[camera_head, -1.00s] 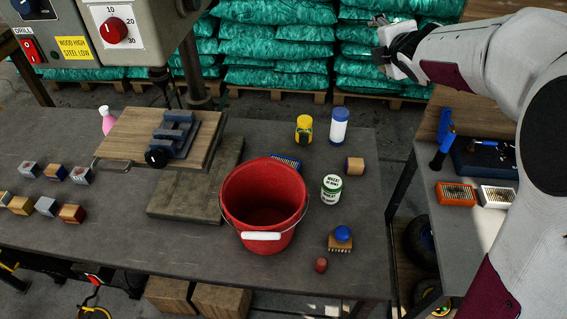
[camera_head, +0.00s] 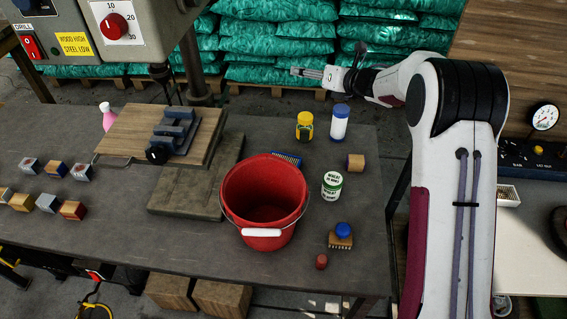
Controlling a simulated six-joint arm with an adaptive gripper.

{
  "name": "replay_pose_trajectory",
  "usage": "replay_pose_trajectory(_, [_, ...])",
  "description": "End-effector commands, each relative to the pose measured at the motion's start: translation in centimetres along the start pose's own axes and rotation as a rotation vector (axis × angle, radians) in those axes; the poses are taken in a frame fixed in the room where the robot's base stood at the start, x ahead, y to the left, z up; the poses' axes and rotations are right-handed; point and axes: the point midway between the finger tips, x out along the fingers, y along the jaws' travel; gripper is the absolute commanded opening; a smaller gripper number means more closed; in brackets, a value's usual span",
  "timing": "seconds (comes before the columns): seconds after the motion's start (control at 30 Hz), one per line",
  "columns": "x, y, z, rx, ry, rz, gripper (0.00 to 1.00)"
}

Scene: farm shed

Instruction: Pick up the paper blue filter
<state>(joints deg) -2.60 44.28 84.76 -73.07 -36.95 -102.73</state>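A small blue, ribbed, flat piece (camera_head: 288,159), which looks like the blue paper filter, lies on the grey workbench (camera_head: 345,265) just behind the red bucket (camera_head: 264,205). Only its far part shows; the bucket's rim hides the rest. My gripper (camera_head: 298,72) is raised beyond the bench's back edge, in front of the green sacks. It points left and is well apart from the blue piece. Its fingers are seen edge-on and small, so I cannot tell whether they are open; nothing shows in them.
Right of the filter stand a yellow jar (camera_head: 304,126), a blue-capped white canister (camera_head: 339,122), a wooden cylinder (camera_head: 356,162) and a white-green can (camera_head: 331,186). A blue-knobbed brush (camera_head: 341,236) lies in front.

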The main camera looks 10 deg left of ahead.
Motion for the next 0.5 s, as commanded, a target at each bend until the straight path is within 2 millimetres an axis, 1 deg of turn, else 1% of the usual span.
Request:
replay_pose_trajectory(0.03, [0.9,0.0,-1.3,-0.040,0.018,0.029,0.65])
replay_pose_trajectory(0.17, [2.8,0.6,-4.4,-0.159,0.053,0.113,0.65])
replay_pose_trajectory(0.2, [3.4,0.7,-5.4,-0.194,0.063,0.140,0.65])
replay_pose_trajectory(0.27, [4.1,1.0,-7.0,-0.246,0.077,0.182,0.65])
replay_pose_trajectory(0.5, [6.2,2.0,-13.8,-0.443,0.122,0.358,0.65])
